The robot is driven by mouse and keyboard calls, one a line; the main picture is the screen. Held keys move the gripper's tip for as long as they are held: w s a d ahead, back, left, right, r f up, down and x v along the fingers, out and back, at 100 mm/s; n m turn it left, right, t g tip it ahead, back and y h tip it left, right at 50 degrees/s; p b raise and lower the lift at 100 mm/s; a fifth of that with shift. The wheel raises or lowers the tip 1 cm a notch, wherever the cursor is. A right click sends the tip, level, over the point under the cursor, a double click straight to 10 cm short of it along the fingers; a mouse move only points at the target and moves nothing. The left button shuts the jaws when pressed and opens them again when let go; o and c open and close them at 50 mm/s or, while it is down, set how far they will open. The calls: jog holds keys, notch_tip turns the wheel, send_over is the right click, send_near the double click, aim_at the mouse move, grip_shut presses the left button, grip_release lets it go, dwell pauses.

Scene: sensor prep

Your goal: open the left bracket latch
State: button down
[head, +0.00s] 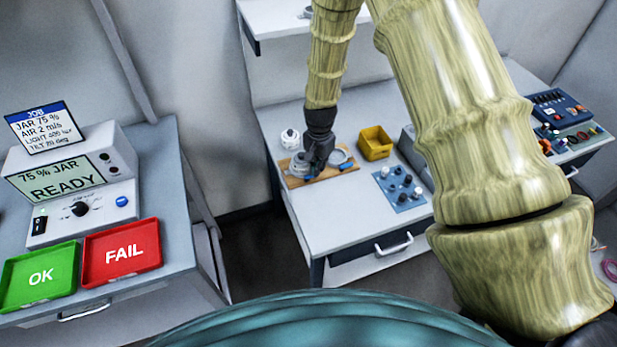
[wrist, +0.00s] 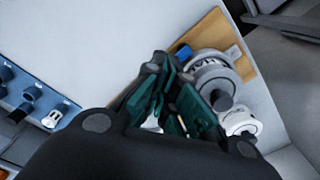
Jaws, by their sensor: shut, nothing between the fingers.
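A wooden board (head: 322,178) lies on the middle bench and carries two grey round brackets. The left bracket (head: 299,167) is beside my gripper (head: 317,170), and the right bracket (head: 341,158) is partly behind it. In the wrist view one grey bracket (wrist: 213,78) sits on the board (wrist: 212,37), with a small blue part (wrist: 184,52) beside it that may be a latch. My gripper (wrist: 172,112) is shut and empty, its green-padded fingers close by that bracket. Whether the fingertips touch anything is hidden, and the latch position is unclear.
A white jar (head: 290,138) stands behind the board's left end. A yellow bin (head: 375,143) and a blue mat (head: 402,188) with several small parts are to the right. A left bench holds a readout box (head: 68,180), green OK tray (head: 38,277) and red FAIL tray (head: 122,252).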

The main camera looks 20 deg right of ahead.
notch_tip(320, 180, up, 4)
jog(key=shift+s+f+p, duration=0.15)
jog(key=shift+f+p, duration=0.1)
jog(key=shift+p, duration=0.75)
jog(key=shift+d, duration=0.1)
